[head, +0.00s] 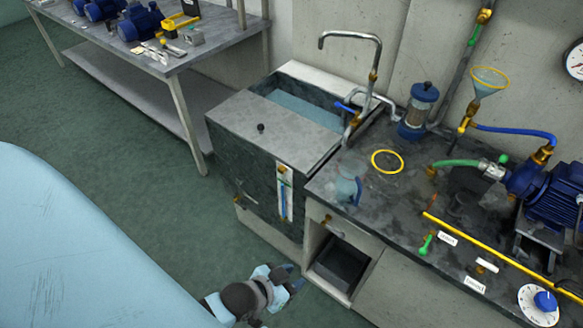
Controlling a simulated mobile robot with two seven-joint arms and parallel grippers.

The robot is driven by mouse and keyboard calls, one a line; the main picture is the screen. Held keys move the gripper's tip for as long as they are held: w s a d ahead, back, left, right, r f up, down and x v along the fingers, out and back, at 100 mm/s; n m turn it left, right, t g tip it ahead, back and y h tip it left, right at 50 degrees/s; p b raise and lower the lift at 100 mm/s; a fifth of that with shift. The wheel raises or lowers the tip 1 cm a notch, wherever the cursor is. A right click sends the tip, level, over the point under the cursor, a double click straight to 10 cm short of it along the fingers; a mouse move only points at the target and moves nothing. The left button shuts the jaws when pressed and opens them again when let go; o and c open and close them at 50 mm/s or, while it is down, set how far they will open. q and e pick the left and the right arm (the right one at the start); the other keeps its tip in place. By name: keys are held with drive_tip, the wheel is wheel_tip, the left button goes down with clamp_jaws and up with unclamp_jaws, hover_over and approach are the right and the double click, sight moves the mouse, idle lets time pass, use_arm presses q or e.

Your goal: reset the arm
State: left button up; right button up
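The only part of my arms that clearly shows is my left arm's end at the bottom centre of the head view. The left gripper (284,276) is low, in front of the counter's open cabinet and apart from the counter. It is small and seen from above, so I cannot tell whether its fingers are open or shut. I see no object held in it. My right gripper is not in view.
A counter (400,215) with a sink (300,108), a clear jug (347,187), a yellow ring (387,161) and a blue pump (555,195) stands at the right. A bench (200,55) with motors is at the upper left. Green floor between is clear.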

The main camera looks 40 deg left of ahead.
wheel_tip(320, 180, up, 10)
drive_tip(key=p, duration=1)
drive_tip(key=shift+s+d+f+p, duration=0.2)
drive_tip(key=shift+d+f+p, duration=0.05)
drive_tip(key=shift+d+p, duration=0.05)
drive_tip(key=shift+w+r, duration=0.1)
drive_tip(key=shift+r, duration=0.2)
